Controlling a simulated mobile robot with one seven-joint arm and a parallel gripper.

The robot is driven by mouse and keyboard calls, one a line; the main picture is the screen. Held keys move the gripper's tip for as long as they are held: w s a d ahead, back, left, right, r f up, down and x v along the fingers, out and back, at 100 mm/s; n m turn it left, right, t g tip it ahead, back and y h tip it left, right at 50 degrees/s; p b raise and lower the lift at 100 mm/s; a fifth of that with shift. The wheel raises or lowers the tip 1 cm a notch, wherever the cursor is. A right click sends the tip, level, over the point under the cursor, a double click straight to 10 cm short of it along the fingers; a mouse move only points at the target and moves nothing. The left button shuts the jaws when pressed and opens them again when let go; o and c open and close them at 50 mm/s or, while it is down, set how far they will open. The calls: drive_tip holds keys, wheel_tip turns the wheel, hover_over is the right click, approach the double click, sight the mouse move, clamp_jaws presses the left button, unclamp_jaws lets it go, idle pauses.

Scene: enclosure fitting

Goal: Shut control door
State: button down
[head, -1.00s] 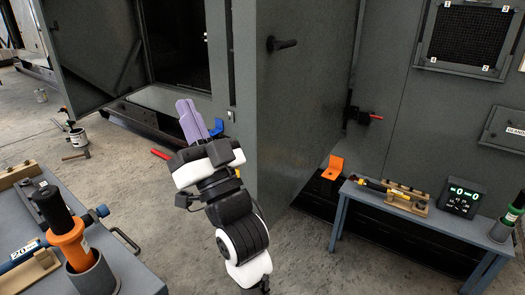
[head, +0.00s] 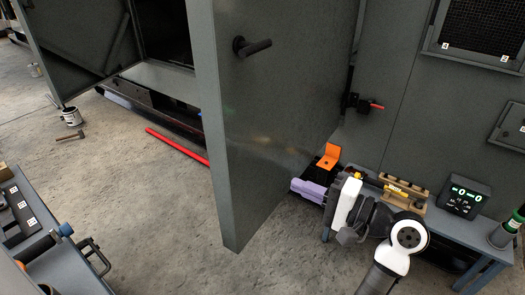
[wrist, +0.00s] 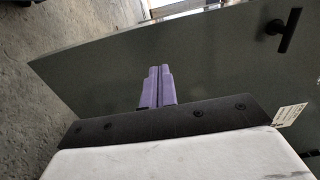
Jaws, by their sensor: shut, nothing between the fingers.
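A large grey door (head: 270,110) with a black bar handle (head: 253,47) stands swung open from the enclosure in the head view. No label shows which door is the control door. The same door fills much of the wrist view (wrist: 215,65), with its handle (wrist: 283,30) at the upper right. My gripper (head: 300,188) has purple fingers pressed together, with nothing held. It is low on the right of the door, on the handle side, pointing towards the door face. Whether the fingertips (wrist: 158,70) touch the door cannot be told.
A second open grey door (head: 80,45) stands at the left. A blue bench (head: 440,225) with tools and a green-lit display (head: 465,198) stands close behind my arm. An orange bracket (head: 328,157) sits near the door's foot. A red bar (head: 177,146) lies beyond the door.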

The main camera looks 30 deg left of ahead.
sight(237, 160)
drive_tip(key=a+p, duration=0.1)
drive_tip(key=a, duration=0.3)
drive_tip(key=a+p, duration=0.2)
drive_tip(key=a, duration=0.2)
drive_tip(key=a+p, duration=0.1)
drive_tip(key=a, duration=0.4)
drive_tip(key=shift+w+r+p, duration=0.2)
drive_tip(key=shift+w+p, duration=0.1)
drive_tip(key=shift+w, duration=0.05)
drive_tip(key=shift+a+f, duration=0.15)
drive_tip(key=shift+a, duration=0.35)
drive_tip(key=shift+w+a, duration=0.1)
